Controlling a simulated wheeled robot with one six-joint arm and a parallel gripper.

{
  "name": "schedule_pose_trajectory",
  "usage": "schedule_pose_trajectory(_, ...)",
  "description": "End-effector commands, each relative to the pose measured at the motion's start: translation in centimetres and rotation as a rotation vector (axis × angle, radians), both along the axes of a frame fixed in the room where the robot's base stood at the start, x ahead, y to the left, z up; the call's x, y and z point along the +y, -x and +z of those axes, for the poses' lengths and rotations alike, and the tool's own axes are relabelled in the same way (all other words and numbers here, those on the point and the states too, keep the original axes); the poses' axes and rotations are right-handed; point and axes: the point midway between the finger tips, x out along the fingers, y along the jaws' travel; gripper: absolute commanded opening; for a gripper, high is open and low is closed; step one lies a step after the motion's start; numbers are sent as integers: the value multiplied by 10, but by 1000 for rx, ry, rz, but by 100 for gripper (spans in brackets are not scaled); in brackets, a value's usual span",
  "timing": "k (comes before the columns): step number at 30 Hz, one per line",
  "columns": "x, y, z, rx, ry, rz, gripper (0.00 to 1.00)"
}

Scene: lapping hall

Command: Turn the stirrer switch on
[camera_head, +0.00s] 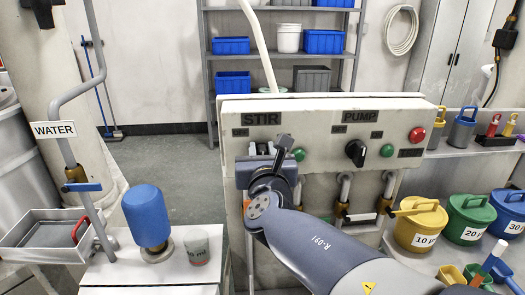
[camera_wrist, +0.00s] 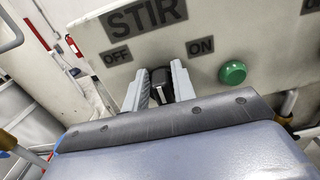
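The STIR switch (camera_wrist: 160,84) is a black knob on the cream control panel, with an OFF label (camera_wrist: 117,55) to its left and an ON label (camera_wrist: 201,46) to its right. My gripper (camera_wrist: 160,78) is at the panel, with one grey finger on each side of the knob. The fingers look open around it, very close; I cannot tell whether they touch it. In the head view my gripper (camera_head: 270,150) covers most of the switch below the STIR label (camera_head: 262,119). The knob's exact turn is hard to tell.
A green button (camera_wrist: 232,72) sits just right of the STIR switch. The PUMP knob (camera_head: 356,152) and a red button (camera_head: 417,134) are further right. Pipes with valves run below the panel. A blue cylinder (camera_head: 146,215) and a cup (camera_head: 196,247) stand at the lower left.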

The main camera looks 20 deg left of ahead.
Motion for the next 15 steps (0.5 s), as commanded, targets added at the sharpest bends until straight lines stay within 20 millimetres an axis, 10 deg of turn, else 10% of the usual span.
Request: schedule_pose_trajectory(15,0,0,0,2,-3,0,0)
